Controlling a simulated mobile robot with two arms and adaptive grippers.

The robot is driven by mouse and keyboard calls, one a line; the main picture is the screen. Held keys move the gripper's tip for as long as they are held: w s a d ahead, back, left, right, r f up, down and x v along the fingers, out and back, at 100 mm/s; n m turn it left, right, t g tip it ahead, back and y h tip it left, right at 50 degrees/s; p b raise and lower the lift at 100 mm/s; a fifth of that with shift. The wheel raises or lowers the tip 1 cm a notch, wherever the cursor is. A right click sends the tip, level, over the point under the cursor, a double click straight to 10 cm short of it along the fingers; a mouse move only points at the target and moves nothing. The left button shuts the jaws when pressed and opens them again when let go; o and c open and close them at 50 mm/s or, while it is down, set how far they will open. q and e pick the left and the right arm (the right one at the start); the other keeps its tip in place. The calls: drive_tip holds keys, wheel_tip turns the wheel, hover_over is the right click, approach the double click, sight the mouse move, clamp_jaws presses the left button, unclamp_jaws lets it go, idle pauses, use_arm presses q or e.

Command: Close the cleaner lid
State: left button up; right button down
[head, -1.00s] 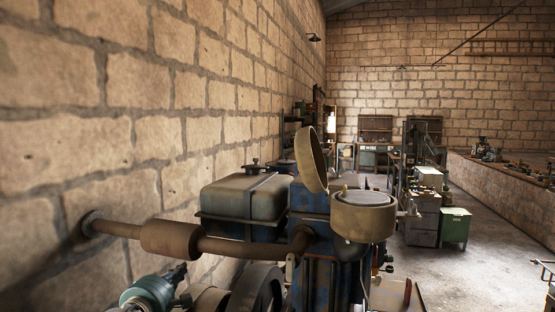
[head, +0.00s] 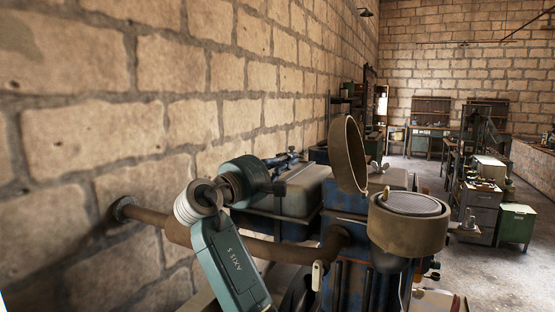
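The cleaner (head: 408,235) is a round tan housing with a mesh-like top, at the right of the engine. Its lid (head: 347,155) is a round tan cap that stands open, tilted up on edge at the left rim of the housing. A small brass-coloured stud shows between them.
Open air lies above the engine. Green and grey cabinets (head: 516,224) and workbenches stand farther back at the right.

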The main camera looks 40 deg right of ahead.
use_arm(q)
drive_tip(key=d+r+p, duration=0.1)
drive_tip(key=w+d+r+p, duration=0.1)
drive_tip(key=shift+d+r, duration=0.25)
drive_tip(key=shift+r, duration=0.1)
use_arm(e)
drive_tip(key=d, duration=0.1)
drive_tip(key=s+d+r, duration=0.2)
drive_tip(key=d, duration=0.1)
drive_tip(key=shift+s+d, duration=0.1)
drive_tip(key=shift+s, duration=0.15)
